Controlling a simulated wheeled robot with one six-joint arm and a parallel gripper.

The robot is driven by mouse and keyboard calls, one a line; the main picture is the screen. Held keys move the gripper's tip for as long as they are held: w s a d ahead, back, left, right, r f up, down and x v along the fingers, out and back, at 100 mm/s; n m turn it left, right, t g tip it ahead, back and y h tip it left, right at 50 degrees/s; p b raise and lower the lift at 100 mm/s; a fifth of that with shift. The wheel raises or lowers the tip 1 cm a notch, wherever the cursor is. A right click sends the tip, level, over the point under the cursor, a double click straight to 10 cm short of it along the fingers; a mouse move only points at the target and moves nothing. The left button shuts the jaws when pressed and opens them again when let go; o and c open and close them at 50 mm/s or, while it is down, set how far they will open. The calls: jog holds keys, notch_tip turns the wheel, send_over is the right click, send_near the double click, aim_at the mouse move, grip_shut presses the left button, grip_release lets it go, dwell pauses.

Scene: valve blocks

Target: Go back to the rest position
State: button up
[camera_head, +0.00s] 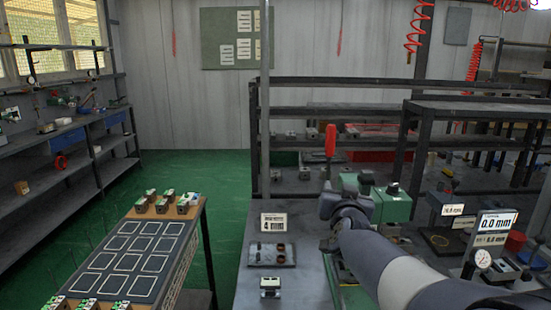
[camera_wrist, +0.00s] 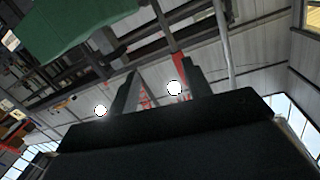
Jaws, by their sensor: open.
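My gripper shows in the wrist view with its two dark fingers apart (camera_wrist: 160,66) and nothing between them. The wrist view looks up past the fingers at roof beams and a green surface (camera_wrist: 85,25). In the head view my arm reaches from the lower right to the middle of the bench; its gripper cannot be made out there. Several small valve blocks (camera_head: 182,207) stand at the far end of the dark board (camera_head: 150,245), and several more (camera_head: 88,303) at its near end. One block (camera_head: 270,286) sits on the bench, apart from my arm.
A plate with round parts (camera_head: 271,254) and a 4 mm sign (camera_head: 274,221) are on the bench. Gauges (camera_head: 483,260) stand at right. Green floor (camera_head: 230,185) is clear.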

jog(key=shift+s+f+t+b, duration=0.35)
jog(key=shift+f+b, duration=0.2)
jog(key=shift+b, duration=0.9)
jog(key=shift+s+f+t+b, duration=0.3)
jog(key=shift+f+b, duration=0.2)
jog(key=shift+b, duration=0.95)
jog(key=shift+s, duration=0.1)
